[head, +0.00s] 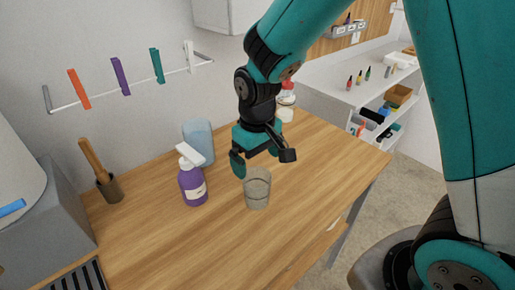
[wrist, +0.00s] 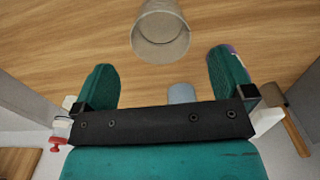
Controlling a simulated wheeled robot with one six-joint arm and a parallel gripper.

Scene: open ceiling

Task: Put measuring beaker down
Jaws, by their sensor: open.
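The measuring beaker (head: 257,190) is a clear, greyish cup standing upright on the wooden table (head: 310,185), near its front edge. In the wrist view the beaker (wrist: 160,32) shows at the top, beyond the fingertips and apart from them. My gripper (head: 258,163) is open and empty above the beaker. In the wrist view the two teal fingers of my gripper (wrist: 163,75) are spread wide with nothing between them.
A purple pump bottle (head: 193,183) stands left of the beaker, with a bluish container (head: 198,142) behind it. A brown holder with a wooden handle (head: 109,187) is further left. A red-capped bottle (head: 287,95) stands behind my gripper. The table's right side is clear.

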